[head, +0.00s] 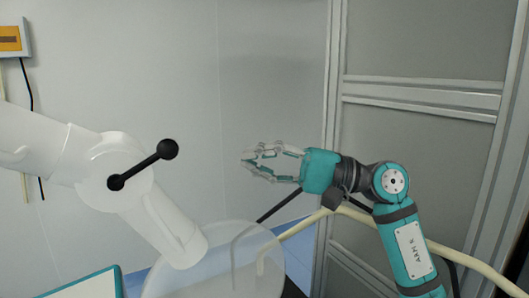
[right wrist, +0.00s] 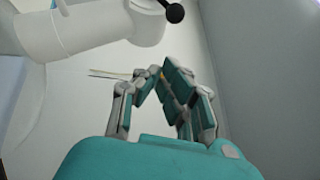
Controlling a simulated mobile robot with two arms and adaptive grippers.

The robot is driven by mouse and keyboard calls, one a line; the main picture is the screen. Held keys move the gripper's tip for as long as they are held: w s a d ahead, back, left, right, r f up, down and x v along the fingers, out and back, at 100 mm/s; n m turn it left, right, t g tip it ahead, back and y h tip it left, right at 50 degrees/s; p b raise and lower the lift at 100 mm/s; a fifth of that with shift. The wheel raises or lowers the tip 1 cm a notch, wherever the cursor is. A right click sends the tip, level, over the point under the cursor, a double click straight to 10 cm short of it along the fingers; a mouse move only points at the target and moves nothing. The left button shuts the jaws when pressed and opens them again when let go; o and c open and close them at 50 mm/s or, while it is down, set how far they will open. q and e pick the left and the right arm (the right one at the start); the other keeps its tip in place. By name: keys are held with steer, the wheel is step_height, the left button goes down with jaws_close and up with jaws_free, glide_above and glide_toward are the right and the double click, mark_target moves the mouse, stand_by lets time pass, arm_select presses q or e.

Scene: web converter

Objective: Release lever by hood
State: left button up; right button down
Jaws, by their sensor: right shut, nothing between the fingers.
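The black lever (head: 145,164), a short bar with a ball at each end, sits on the joint of a white hood arm (head: 165,222). It is tilted, its upper right ball higher. A clear round hood (head: 210,272) is under the arm's lower end. My right gripper (head: 247,162) is shut and empty, to the right of the lever and apart from it, pointing left. In the right wrist view, the gripper's fingers (right wrist: 155,74) come together, and one lever ball (right wrist: 175,13) shows at the top edge. My left gripper is not in view.
A grey panelled door (head: 420,55) in a metal frame stands behind my right arm. A beige hose (head: 400,238) runs behind that arm. A teal-edged surface (head: 90,286) shows at the lower left. Open air lies between the lever and my right gripper.

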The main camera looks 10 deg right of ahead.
steer(key=a+r+p, duration=0.1)
steer(key=a+p, duration=0.3)
steer(key=a, duration=0.5)
steer(key=shift+s+r, duration=0.2)
steer(key=shift+r, duration=0.15)
steer(key=shift+d, duration=0.15)
